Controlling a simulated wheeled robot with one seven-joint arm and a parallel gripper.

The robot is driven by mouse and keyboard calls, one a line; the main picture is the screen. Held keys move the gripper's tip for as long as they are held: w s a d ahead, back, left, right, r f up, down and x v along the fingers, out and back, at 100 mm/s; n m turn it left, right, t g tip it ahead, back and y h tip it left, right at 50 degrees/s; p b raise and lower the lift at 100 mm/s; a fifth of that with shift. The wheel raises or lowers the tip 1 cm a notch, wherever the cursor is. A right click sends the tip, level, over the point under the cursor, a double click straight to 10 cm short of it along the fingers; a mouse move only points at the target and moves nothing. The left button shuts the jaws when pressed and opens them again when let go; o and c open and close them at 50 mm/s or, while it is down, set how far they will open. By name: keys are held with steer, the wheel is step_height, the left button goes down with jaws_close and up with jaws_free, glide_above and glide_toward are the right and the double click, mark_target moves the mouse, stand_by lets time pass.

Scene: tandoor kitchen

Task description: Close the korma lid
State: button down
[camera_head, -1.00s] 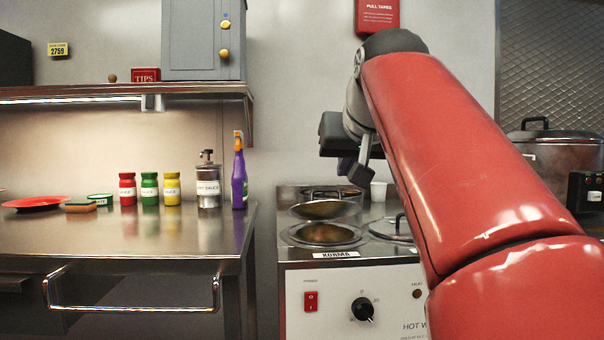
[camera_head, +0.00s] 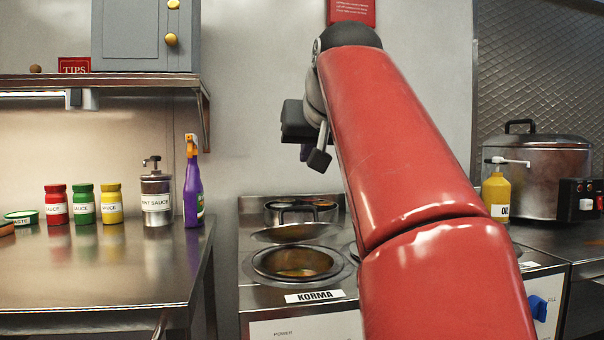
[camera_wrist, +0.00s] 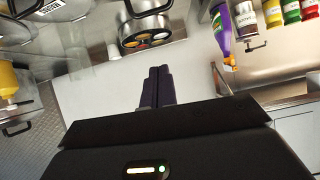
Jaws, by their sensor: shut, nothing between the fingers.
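The korma well (camera_head: 297,264) is a round steel opening with food inside, behind a KORMA label (camera_head: 314,296) in the head view. Its shiny lid (camera_head: 296,233) stands open and tilted at the back of the rim. My gripper (camera_head: 304,152) is above and behind the lid, apart from it, and partly hidden by my arm. In the wrist view its dark fingers (camera_wrist: 157,70) are together and empty.
A purple spray bottle (camera_head: 193,187) and sauce containers (camera_head: 84,204) are on the left counter. A yellow oil bottle (camera_head: 496,194) and large pot (camera_head: 538,175) are at right. My arm hides the counter's middle.

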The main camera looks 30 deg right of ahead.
glide_above(302, 229)
steer(key=w, duration=0.2)
step_height(302, 229, down, 5)
steer(key=f+b, duration=0.2)
steer(key=shift+w+d+f+b, duration=0.1)
steer(key=shift+d+b, duration=0.2)
steer(key=shift+d, duration=0.1)
steer(key=shift+s+a+f+b, duration=0.15)
steer(key=shift+s+f+b, duration=0.15)
steer(key=shift+f, duration=0.4)
steer(key=s+f+b, duration=0.1)
steer(key=b, duration=0.1)
steer(key=f+t+b, duration=0.1)
steer(key=b, duration=0.2)
steer(key=shift+s+a+f+t, duration=0.2)
steer(key=shift+s+a+t, duration=0.05)
steer(key=shift+s+t, duration=0.1)
steer(key=f+b, duration=0.1)
steer(key=s+f+b, duration=0.2)
steer(key=shift+a, duration=0.3)
steer(key=shift+s+a+f+b, duration=0.1)
steer(key=shift+s+f+b, duration=0.15)
steer(key=shift+f+b, duration=0.25)
steer(key=shift+s+a+f+b, duration=0.1)
steer(key=shift+s+f+b, duration=0.15)
steer(key=shift+f+b, duration=0.25)
steer(key=shift+d, duration=0.1)
